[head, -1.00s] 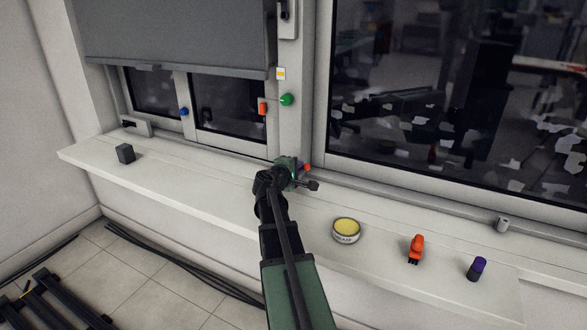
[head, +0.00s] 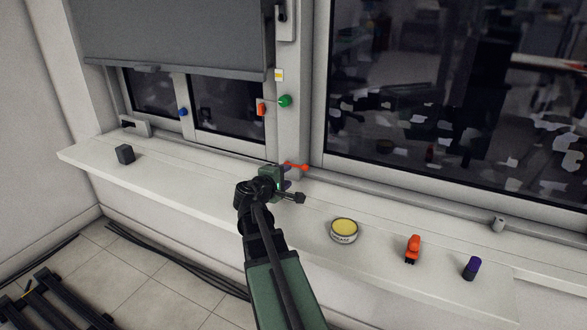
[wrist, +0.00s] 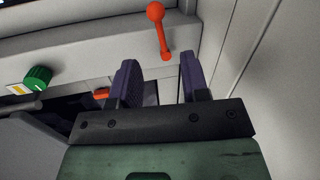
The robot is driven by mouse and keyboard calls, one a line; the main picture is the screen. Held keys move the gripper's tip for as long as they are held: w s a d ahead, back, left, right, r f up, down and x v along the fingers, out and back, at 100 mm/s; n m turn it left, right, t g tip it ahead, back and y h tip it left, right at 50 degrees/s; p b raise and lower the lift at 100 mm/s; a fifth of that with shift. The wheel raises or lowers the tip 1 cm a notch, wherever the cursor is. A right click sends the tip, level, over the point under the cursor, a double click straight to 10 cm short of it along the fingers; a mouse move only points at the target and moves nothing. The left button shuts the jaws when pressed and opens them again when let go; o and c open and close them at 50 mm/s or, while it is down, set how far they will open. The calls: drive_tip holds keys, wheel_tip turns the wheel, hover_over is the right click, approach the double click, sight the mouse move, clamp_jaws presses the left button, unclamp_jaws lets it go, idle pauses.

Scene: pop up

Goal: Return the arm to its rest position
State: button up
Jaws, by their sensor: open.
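My arm reaches up from the bottom of the head view to the window sill (head: 190,187). My gripper (head: 286,179) is in front of the window frame, just above the sill, with nothing visibly held. In the wrist view its two purple fingers (wrist: 158,72) stand apart with an empty gap. A red lever with a round knob (wrist: 156,14) sticks out of the frame beyond the fingertips, with no visible contact. In the head view the red lever (head: 297,167) shows just behind and right of the gripper.
On the sill are a dark block (head: 125,154), a yellow-topped tin (head: 344,230), an orange object (head: 413,249) and a purple-topped cylinder (head: 472,268). A green knob (head: 285,101) and an orange piece (head: 262,109) are on the frame. A grey blind (head: 175,38) hangs left.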

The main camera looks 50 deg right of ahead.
drive_tip(key=shift+v, duration=1.25)
